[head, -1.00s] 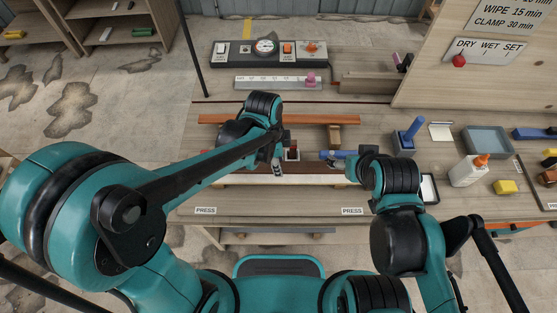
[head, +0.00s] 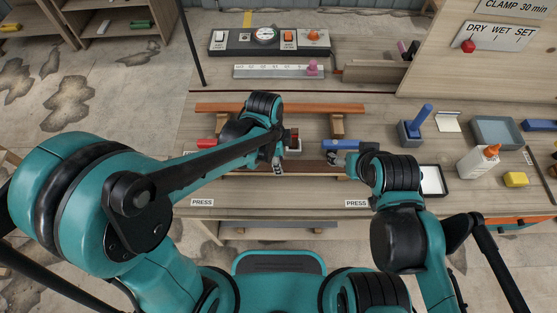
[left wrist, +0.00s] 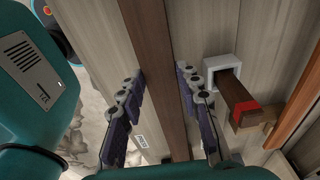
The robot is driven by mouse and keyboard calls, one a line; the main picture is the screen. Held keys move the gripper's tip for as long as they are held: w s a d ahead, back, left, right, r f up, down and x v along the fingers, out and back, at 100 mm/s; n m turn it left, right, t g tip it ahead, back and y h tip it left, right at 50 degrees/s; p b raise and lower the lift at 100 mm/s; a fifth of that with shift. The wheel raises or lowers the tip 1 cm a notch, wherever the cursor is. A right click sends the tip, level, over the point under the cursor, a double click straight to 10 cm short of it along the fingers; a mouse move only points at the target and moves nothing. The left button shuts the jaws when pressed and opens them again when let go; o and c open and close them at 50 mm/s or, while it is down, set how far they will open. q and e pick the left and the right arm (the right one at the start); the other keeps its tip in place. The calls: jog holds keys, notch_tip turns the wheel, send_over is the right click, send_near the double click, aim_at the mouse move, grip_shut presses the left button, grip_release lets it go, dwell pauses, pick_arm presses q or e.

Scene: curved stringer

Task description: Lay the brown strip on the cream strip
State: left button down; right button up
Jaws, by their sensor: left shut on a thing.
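The dark brown strip (head: 310,168) lies across the middle of the bench in the head view. In the left wrist view the brown strip (left wrist: 160,70) runs lengthwise between the two fingers. My left gripper (head: 278,166) is shut on it; it also shows in the left wrist view (left wrist: 160,105). The cream strip (head: 250,176) shows only as a thin pale edge along the near side of the brown strip. I cannot tell whether the two touch. My right gripper (head: 335,160) is at the right part of the brown strip, its fingers mostly hidden.
An orange-brown bar (head: 215,107) lies behind on wooden blocks (head: 337,126). A red-handled tool (head: 206,143) and a blue-handled one (head: 338,145) lie near the strips. A glue bottle (head: 478,162) and grey tray (head: 495,131) stand right. The bench front by the PRESS labels is clear.

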pick_arm(q)
jog(key=shift+f+b, duration=0.4)
dwell(0.8)
jog(key=shift+c, duration=2.1)
grip_release()
jog(key=shift+r, duration=0.1)
notch_tip(320, 180, up, 8)
jog(key=p, duration=0.6)
jog(key=shift+p, duration=0.3)
